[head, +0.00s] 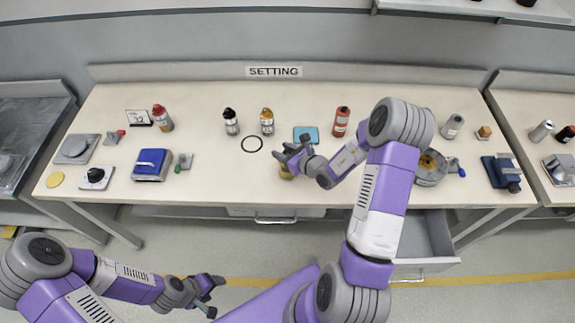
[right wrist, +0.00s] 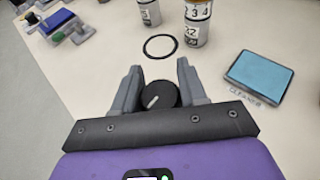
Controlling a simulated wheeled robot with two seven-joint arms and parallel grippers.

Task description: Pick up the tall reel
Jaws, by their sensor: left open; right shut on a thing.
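The tall reel (head: 286,173) is at the front middle of the table in the head view, mostly hidden by my right gripper; a brass-coloured side shows. In the right wrist view its round black top (right wrist: 158,95) with a pale mark sits between the two fingers. My right gripper (head: 287,160) is shut on it, and the fingers also show in the right wrist view (right wrist: 160,88). I cannot tell whether the reel touches the table. My left gripper (head: 212,292) is open and empty, over the floor in front of the table.
A black ring (head: 252,144) lies behind and left of the reel, with bottles (head: 267,122) beyond it. A blue-topped flat box (head: 306,134) lies at the back right. A blue device (head: 153,164) stands at left. An open drawer (head: 425,240) juts out at the front right.

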